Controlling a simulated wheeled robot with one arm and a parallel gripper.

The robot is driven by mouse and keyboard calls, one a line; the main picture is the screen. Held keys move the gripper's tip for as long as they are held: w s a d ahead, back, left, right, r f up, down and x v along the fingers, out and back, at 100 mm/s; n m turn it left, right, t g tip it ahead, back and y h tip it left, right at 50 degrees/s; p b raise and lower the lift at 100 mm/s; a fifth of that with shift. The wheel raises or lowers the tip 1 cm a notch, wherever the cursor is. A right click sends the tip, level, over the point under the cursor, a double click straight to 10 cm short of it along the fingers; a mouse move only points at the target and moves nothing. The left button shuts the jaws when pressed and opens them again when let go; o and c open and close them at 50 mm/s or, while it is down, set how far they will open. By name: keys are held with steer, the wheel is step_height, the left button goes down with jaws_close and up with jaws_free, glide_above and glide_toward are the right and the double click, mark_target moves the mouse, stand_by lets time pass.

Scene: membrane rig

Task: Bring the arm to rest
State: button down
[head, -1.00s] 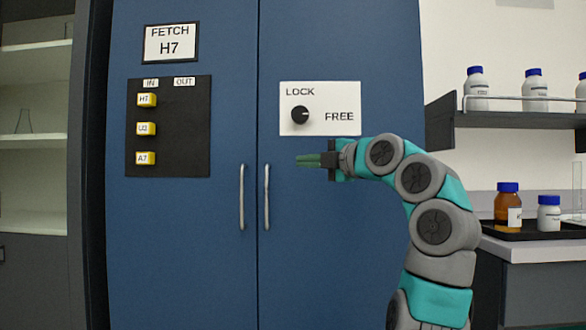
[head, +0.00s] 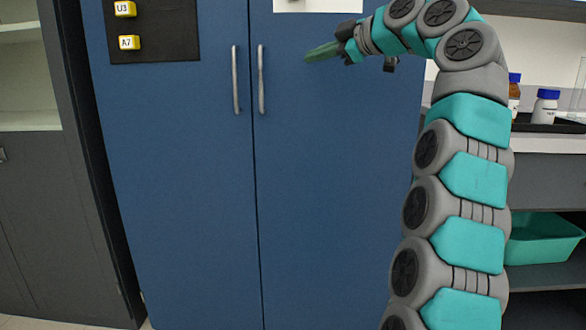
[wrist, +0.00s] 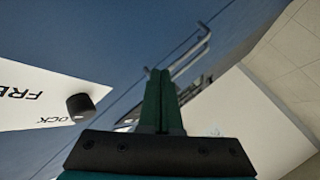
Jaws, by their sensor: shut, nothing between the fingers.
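My gripper (head: 322,52) is shut and empty. In the head view it points left, in front of the right door of the blue cabinet (head: 330,180), to the right of the two door handles. My arm rises on the right of the picture and bends over to the left at the top. In the wrist view my gripper's green fingers (wrist: 158,100) lie together, with nothing between them. The black lock knob (wrist: 80,106) on its white plate (wrist: 40,95) shows to the left of the fingers, apart from them.
Both cabinet doors are shut, with grey handles (head: 236,80) near the middle seam. A black panel (head: 165,30) with yellow tags is at top left. At right, a teal bin (head: 540,238) sits on a shelf below a counter with bottles (head: 545,106). Open shelving stands at left.

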steer(key=s+a+f+m+g+h+p, duration=0.1)
steer(key=s+f+m+g+h, duration=0.15)
steer(key=s+f+m, duration=0.5)
steer(key=s+a+f+m+g+h+p, duration=0.15)
steer(key=s+f+g, duration=0.25)
steer(key=s+f, duration=0.75)
steer(key=s+d+f+m+g+h, duration=0.2)
steer(key=s+d+f+m, duration=0.1)
steer(key=s+f, duration=0.6)
steer(key=s+d+f+m+g+h, duration=0.2)
steer(key=s+d+f, duration=0.3)
steer(key=s+f, duration=0.5)
steer(key=s+d+f+m+g+h, duration=0.2)
steer(key=s+d+f+m, duration=0.2)
steer(key=s+f, duration=0.6)
steer(key=shift+s+d+h, duration=0.2)
steer(key=shift+s+h, duration=0.1)
steer(key=shift+s, duration=0.8)
